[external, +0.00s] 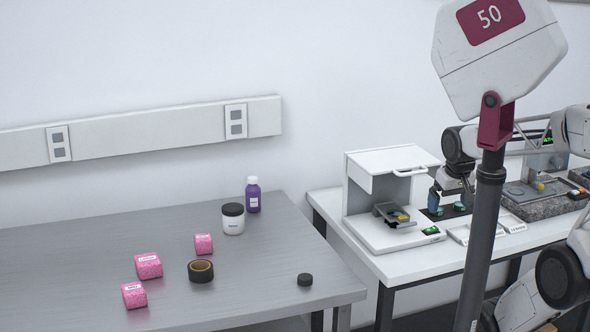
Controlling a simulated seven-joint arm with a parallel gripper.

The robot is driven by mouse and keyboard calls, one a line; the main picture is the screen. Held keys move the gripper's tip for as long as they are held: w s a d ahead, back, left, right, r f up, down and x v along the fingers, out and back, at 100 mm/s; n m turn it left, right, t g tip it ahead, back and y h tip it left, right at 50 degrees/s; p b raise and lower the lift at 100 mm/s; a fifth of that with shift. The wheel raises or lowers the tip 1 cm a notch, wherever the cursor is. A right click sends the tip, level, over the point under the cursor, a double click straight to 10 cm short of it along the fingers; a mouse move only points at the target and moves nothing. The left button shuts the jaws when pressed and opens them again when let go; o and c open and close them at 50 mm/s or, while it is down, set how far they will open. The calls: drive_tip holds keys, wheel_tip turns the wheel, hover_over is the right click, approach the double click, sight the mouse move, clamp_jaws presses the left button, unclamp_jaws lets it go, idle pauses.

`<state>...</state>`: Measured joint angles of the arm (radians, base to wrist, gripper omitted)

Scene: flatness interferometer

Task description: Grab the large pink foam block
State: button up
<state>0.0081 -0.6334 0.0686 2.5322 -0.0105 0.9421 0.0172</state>
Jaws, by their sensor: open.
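Three pink foam blocks with white labels sit on the grey table at left. The block that looks largest (148,266) is at the middle left. Another pink block (134,295) sits nearer the front edge, and a smaller-looking one (203,244) is farther back. The label lettering is too small to read surely. My gripper (456,198) points down over the white bench at right, well away from the blocks. It is open; the small picture hides its fingertip detail. No block is near it.
Around the blocks stand a brown-and-black tape roll (201,271), a black disc (305,280), a white jar (233,219) and a purple bottle (253,195). A gap separates the grey table (70,260) from the white bench (410,265), which carries a white instrument (372,206). A dark post (482,240) crosses the foreground.

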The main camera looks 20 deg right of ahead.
drive_tip(key=shift+w+a, duration=0.1)
drive_tip(key=w+a+m+g+y, duration=0.1)
drive_tip(key=w+a+m+y, duration=0.3)
drive_tip(key=w+a, duration=1.1)
drive_tip(key=m+g+y, duration=0.3)
drive_tip(key=m+y, duration=0.4)
approach(158, 257)
drive_tip(key=s+d+r, duration=0.1)
drive_tip(key=d+r, duration=0.2)
drive_tip(key=d, duration=0.4)
drive_tip(key=s+d+r, duration=0.1)
drive_tip(key=d+r, duration=0.2)
drive_tip(key=d, duration=0.5)
drive_tip(key=a+f+m+y, duration=0.1)
drive_tip(key=a+f+m, duration=0.1)
drive_tip(key=a, duration=0.4)
drive_tip(key=w+a+f+m, duration=0.1)
drive_tip(key=a+f, duration=0.3)
drive_tip(key=a, duration=0.2)
drive_tip(key=a+f+m+y, duration=0.1)
drive_tip(key=a+f+m, duration=0.1)
drive_tip(key=a, duration=0.4)
drive_tip(key=shift+w+a+f+m+y, duration=0.1)
drive_tip(key=shift+f+m+y, duration=0.05)
drive_tip(key=shift+f, duration=0.3)
drive_tip(key=shift+w+a+f+m+y, duration=0.1)
drive_tip(key=shift+f+m+y, duration=0.05)
drive_tip(key=shift+f, duration=0.25)
drive_tip(key=shift+a+f, duration=0.2)
drive_tip(key=shift+a, duration=0.15)
